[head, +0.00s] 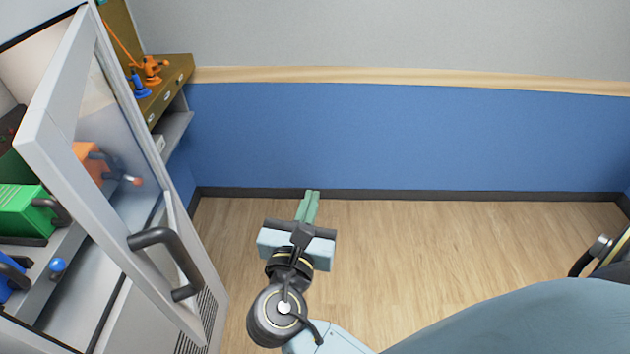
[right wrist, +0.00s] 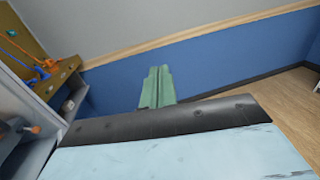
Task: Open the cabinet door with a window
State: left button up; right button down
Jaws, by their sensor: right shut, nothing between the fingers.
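The cabinet door with a window (head: 128,172) stands ajar at the left of the head view, its pale grey frame swung out from the cabinet. Its dark curved handle (head: 172,257) is on the outer face, low on the door. My right gripper (head: 311,196) is to the right of the door, apart from the handle, with its green fingers together and empty. The fingers also show in the right wrist view (right wrist: 157,88), pointing toward the blue wall. My left gripper is not in view.
Inside the cabinet are a green case (head: 22,208), an orange object (head: 88,160) and a blue knob (head: 57,265). A brown shelf unit (head: 178,82) with orange and blue items stands behind the door. The wooden floor (head: 420,240) right of my gripper is clear up to the blue wall (head: 400,140).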

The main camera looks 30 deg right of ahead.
jog(key=p+x, duration=0.1)
jog(key=x, duration=1.2)
dwell(1.1)
